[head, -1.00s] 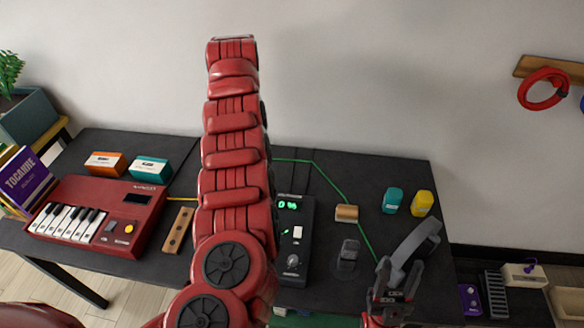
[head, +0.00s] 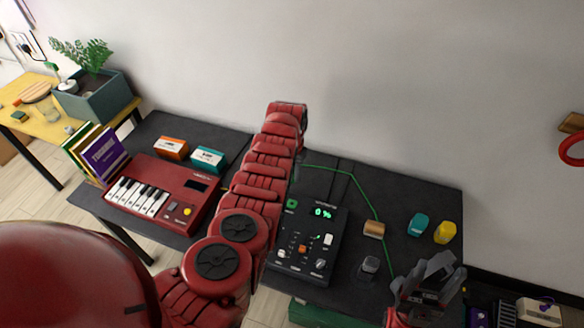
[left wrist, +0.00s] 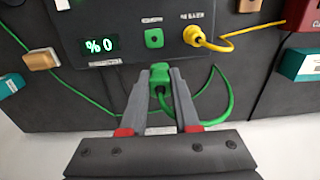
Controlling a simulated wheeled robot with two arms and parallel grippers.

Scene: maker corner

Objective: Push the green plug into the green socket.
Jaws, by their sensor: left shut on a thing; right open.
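The green plug (left wrist: 160,77) is between the grey fingertips of my left gripper (left wrist: 160,75), which is shut on it; its green cable loops behind the fingers. The green socket (left wrist: 153,38) is on the black control box (left wrist: 120,12), just ahead of the plug and apart from it in the left wrist view. In the head view the socket (head: 292,204) sits at the box's upper left, beside my red left arm, which hides my left gripper and the plug. My right gripper (head: 436,272) is open and empty over the table's right front.
A yellow plug (left wrist: 194,36) sits in the box beside the green socket. The green cable runs past a wooden block (head: 374,229). A red keyboard (head: 170,190) stands left of my arm. Teal (head: 418,225) and yellow (head: 445,232) items stand at the right.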

